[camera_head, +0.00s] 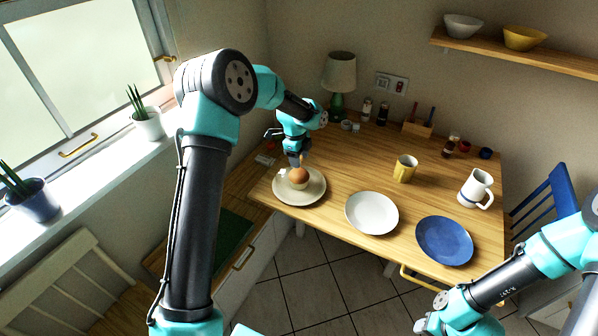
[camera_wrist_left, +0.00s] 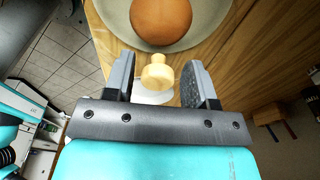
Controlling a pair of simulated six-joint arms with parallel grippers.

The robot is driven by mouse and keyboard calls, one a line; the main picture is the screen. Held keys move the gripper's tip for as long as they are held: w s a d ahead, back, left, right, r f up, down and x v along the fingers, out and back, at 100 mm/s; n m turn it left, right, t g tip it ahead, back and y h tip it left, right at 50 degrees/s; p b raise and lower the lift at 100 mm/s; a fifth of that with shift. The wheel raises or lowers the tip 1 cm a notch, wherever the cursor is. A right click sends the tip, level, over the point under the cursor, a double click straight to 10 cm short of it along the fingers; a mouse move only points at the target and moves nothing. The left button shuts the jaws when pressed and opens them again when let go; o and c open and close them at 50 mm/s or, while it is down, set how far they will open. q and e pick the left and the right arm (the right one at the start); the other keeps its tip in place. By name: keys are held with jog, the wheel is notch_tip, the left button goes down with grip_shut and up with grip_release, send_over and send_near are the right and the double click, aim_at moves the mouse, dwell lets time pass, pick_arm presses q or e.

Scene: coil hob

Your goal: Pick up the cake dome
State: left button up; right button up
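A pale wooden knob (camera_wrist_left: 157,74) stands between the two fingers of my left gripper (camera_wrist_left: 157,80) in the left wrist view, with small gaps on both sides. The gripper is open. A round brown item (camera_wrist_left: 161,18) lies just beyond the knob on a cream plate (camera_wrist_left: 222,22). In the head view my left gripper (camera_head: 296,160) is right above the brown item (camera_head: 298,176) and plate (camera_head: 312,195). No clear wall of the cake dome shows, so I cannot tell its outline. My right gripper (camera_head: 432,322) is at the bottom right, away from the table; its fingers are unclear.
A white plate (camera_head: 372,213) and a blue plate (camera_head: 444,240) lie along the table's front edge. A yellow mug (camera_head: 404,169) and a white mug (camera_head: 476,189) stand behind them. A lamp (camera_head: 339,80) and small jars stand at the back.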

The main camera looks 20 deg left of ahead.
pick_arm(q)
jog(key=shift+s+f, duration=0.1)
jog(key=shift+f, duration=0.1)
grip_shut()
dwell(0.3)
notch_tip(320, 180, up, 10)
jog(key=shift+r, duration=0.15)
dwell(0.5)
dwell(0.3)
